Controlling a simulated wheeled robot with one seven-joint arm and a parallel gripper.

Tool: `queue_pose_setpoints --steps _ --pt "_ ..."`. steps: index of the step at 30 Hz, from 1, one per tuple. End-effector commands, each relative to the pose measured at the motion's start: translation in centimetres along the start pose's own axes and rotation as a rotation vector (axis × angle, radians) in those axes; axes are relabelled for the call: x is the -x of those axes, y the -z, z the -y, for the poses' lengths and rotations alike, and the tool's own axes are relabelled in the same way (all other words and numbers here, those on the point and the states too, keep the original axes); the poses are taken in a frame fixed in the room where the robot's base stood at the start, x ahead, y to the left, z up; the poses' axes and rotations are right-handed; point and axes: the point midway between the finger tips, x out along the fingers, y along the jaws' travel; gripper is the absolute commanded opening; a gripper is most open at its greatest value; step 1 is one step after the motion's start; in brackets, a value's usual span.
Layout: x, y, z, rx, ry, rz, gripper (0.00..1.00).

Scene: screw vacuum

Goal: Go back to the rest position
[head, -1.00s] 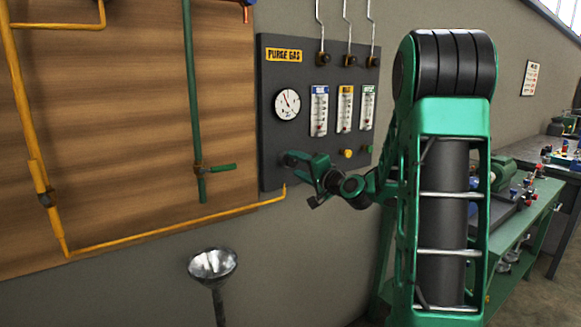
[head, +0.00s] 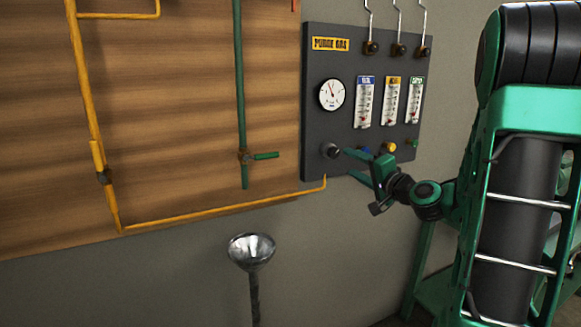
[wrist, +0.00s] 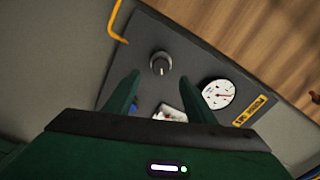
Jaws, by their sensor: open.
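My green gripper (head: 356,164) is in front of the lower left part of the dark purge gas panel (head: 315,100). Its two fingers are apart, with nothing between them. A black knob (head: 330,151) on the panel lies just beyond the fingertips. In the wrist view the knob (wrist: 160,63) shows ahead of the gap between the fingers (wrist: 155,85), clear of both. My arm fills the right side of the head view.
A round gauge (head: 332,95), several flow meters (head: 365,102) and coloured knobs are on the panel. A yellow pipe (head: 220,213) runs along the wooden board to the left. A metal funnel (head: 251,250) stands below. Open wall space lies left of the funnel.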

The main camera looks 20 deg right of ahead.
Motion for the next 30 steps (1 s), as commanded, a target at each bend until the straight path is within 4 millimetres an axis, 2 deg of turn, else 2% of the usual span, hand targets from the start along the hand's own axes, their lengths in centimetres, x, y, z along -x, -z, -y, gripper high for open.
queue_pose_setpoints --steps 4,7,11,14,18,21,25,30 --pt "0.0 -0.3 0.0 0.007 -0.005 0.008 0.5" --pt "0.1 -1.9 -0.3 0.053 -0.038 0.058 0.5" --pt "1.0 -6.4 -1.8 0.187 -0.15 0.204 0.5" --pt "3.2 -9.9 -4.1 0.313 -0.281 0.347 0.5" --pt "7.9 -12.9 -7.4 0.455 -0.479 0.525 0.5" --pt "12.3 -13.9 -9.3 0.527 -0.626 0.636 0.5" --pt "18.8 -14.3 -11.1 0.577 -0.821 0.763 0.5" --pt "27.4 -14.2 -11.8 0.566 -1.048 0.893 0.5"
